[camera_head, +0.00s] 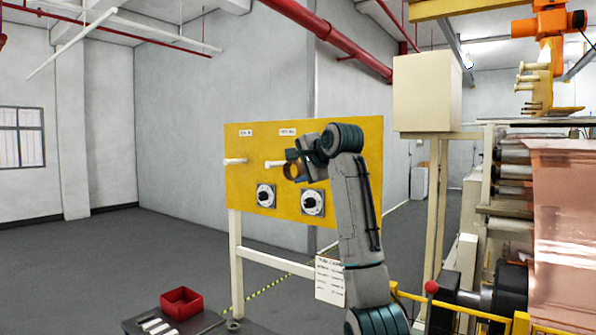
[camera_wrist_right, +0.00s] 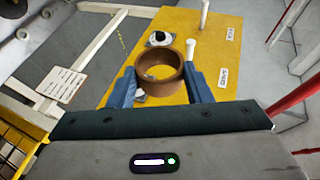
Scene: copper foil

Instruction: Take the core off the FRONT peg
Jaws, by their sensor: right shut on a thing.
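A brown ring-shaped core (camera_head: 293,170) is held in my right gripper (camera_head: 294,166), in front of the yellow board (camera_head: 240,185). In the right wrist view the core (camera_wrist_right: 160,73) sits between the two blue fingers (camera_wrist_right: 161,88), which are shut on it. The right-hand white peg (camera_head: 274,164) sticks out of the board close to the core. In the wrist view this peg (camera_wrist_right: 190,49) shows beside the core, and no peg shows through its hole. The left-hand peg (camera_head: 236,161) is bare. The labels are too small to read surely. My left gripper is not in view.
Two round dials (camera_head: 265,196) (camera_head: 313,202) sit on the board below the pegs. A red bin (camera_head: 181,303) stands on a dark surface at the lower left. A machine with copper foil (camera_head: 562,220) fills the right side. Open floor lies left of the board.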

